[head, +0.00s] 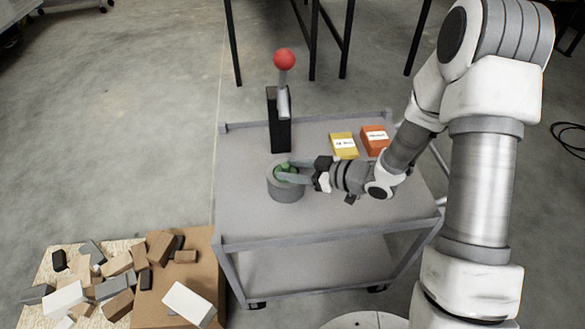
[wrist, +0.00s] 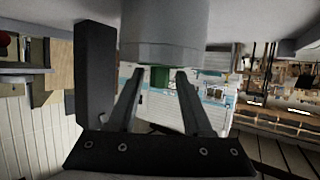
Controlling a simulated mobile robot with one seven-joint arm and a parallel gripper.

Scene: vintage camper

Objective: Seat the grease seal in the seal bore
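The green grease seal (head: 286,169) is at the top of a grey round housing (head: 286,189) on the cart; I take the housing to hold the seal bore. My gripper (head: 281,171) reaches in from the right, level, with its fingers on either side of the seal. The grey housing (wrist: 165,35) fills the top middle there. The fingers hide part of the seal, and I cannot tell how deep it sits in the bore.
The grey cart top (head: 243,206) has free room in front. A black lever press (head: 280,120) with a red knob stands behind the housing. A yellow box (head: 344,146) and an orange box (head: 375,139) lie at the back right. Loose blocks (head: 118,263) lie at lower left.

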